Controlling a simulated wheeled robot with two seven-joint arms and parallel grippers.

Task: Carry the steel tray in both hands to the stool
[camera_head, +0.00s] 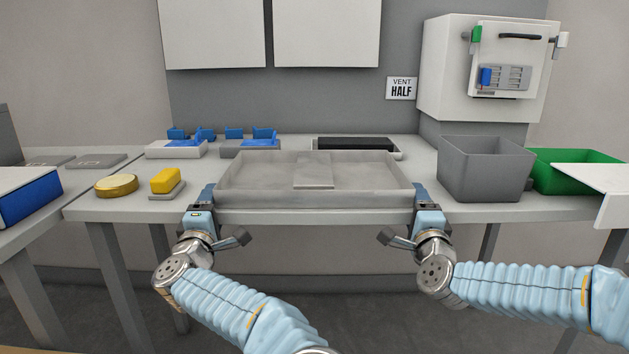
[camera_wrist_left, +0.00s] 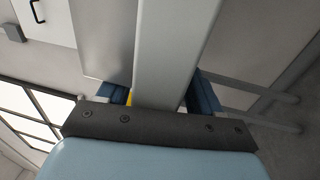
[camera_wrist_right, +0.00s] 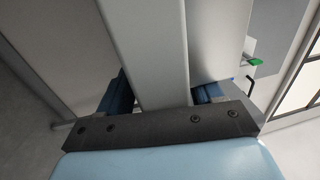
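The steel tray (camera_head: 315,199) is a wide, shallow grey tray at the front of the bench, looking level. A flat grey plate (camera_head: 314,171) shows in its middle. My left gripper (camera_head: 207,196) is at the tray's left front corner and my right gripper (camera_head: 421,196) at its right front corner. In the left wrist view, the fingers lie close on both sides of the tray wall (camera_wrist_left: 172,50). The right wrist view shows the same around the wall (camera_wrist_right: 150,50). Whether the tray touches the bench is hidden. I see no stool.
On the bench (camera_head: 140,207), a yellow block (camera_head: 166,180) and a round gold tin (camera_head: 117,185) stand left of the tray. A grey bin (camera_head: 485,170) and a green bin (camera_head: 560,181) stand right. A black-topped tray (camera_head: 355,143) lies behind. A white cabinet (camera_head: 450,70) hangs back right.

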